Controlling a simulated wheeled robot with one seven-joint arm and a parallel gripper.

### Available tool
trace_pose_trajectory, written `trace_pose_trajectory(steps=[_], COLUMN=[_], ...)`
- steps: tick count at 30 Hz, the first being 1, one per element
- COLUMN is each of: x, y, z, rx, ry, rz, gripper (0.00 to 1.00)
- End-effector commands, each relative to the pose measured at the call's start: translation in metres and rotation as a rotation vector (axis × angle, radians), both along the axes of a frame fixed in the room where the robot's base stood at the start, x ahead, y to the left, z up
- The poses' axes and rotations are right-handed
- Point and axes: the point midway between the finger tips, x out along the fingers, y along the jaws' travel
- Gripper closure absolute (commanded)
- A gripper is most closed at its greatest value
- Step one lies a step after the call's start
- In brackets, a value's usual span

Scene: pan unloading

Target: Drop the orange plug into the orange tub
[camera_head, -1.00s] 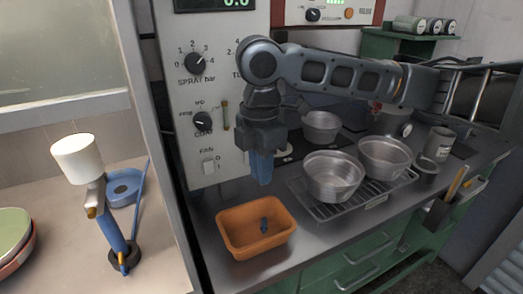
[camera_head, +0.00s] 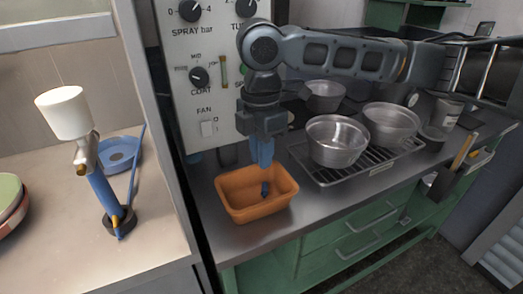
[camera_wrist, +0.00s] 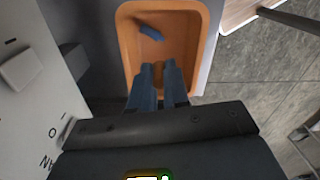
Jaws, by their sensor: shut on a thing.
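The orange tub (camera_head: 237,206) stands on the steel counter below the control panel; its rim also shows in the wrist view (camera_wrist: 127,50). A small blue piece (camera_head: 265,189) lies in it, also in the wrist view (camera_wrist: 151,33). My gripper (camera_head: 263,166) points down over the tub's far part, its blue fingers close to rim height. In the wrist view my gripper (camera_wrist: 158,70) is shut on the orange plug (camera_wrist: 158,74), a small orange-brown bit between the fingertips. The plug is mostly hidden by the fingers and blends with the tub; in the head view I cannot make it out.
Metal pans (camera_head: 337,141) stand on a wire rack (camera_head: 325,175) right of the tub. The control panel (camera_head: 203,60) rises close behind. A white-topped spray gun (camera_head: 68,112) stands on the left bench. Bare counter (camera_head: 225,236) lies in front of the tub.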

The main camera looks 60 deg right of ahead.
Motion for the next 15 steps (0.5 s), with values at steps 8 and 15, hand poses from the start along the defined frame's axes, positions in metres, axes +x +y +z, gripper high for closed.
trace_pose_trajectory(steps=[8,15], x=[0.0000,0.0000], y=[0.0001,0.0001], z=[0.0003,0.0003], rx=[0.000,0.000], ry=[0.000,0.000], rz=[0.000,0.000], gripper=[0.64,0.55])
